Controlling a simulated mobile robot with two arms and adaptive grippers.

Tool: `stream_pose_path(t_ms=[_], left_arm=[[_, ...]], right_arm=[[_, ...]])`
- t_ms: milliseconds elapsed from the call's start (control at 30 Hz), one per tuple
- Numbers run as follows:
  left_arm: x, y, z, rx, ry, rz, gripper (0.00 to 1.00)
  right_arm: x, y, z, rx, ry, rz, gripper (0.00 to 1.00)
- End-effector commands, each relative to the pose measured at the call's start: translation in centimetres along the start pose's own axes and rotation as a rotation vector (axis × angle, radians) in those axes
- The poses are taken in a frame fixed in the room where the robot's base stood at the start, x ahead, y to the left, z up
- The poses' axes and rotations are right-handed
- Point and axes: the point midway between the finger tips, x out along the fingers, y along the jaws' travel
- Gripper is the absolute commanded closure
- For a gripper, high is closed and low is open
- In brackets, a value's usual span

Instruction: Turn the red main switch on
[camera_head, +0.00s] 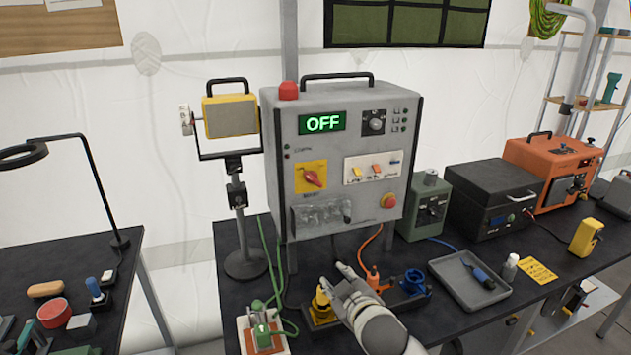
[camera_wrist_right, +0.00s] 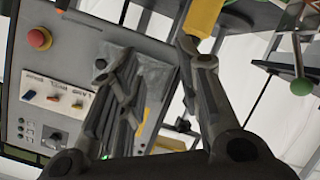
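The red main switch (camera_head: 312,178) is a rotary handle on a yellow plate, at the left of the grey cabinet's (camera_head: 245,90) front. Its handle sits at a slant. The display (camera_head: 322,123) above it reads OFF in green. My right gripper (camera_head: 335,280) is low in front of the cabinet, below the switch and apart from it. There the cabinet front (camera_wrist_right: 85,55) appears upside down, and the switch is mostly hidden behind a finger. My left gripper is not in view.
A red stop button (camera_head: 389,201) is at the cabinet's lower right. Yellow (camera_head: 321,305), orange and blue (camera_head: 413,280) connectors stand close around my gripper. A yellow work lamp (camera_head: 230,117) stands left of the cabinet.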

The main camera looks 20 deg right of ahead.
Motion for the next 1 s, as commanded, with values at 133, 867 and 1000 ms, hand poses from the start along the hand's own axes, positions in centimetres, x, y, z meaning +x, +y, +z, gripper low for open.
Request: stream_pose_path(t_ms=[133, 867, 1000], left_arm=[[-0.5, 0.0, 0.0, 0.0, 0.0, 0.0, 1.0], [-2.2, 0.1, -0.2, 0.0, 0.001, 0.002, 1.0], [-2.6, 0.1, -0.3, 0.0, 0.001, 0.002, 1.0]], right_arm=[[1.3, 5.8, -7.9, -0.109, 0.182, 0.106, 0.68], [5.9, 11.0, -15.9, -0.199, 0.324, 0.191, 0.68], [7.7, 11.2, -16.4, -0.199, 0.323, 0.19, 0.68]])
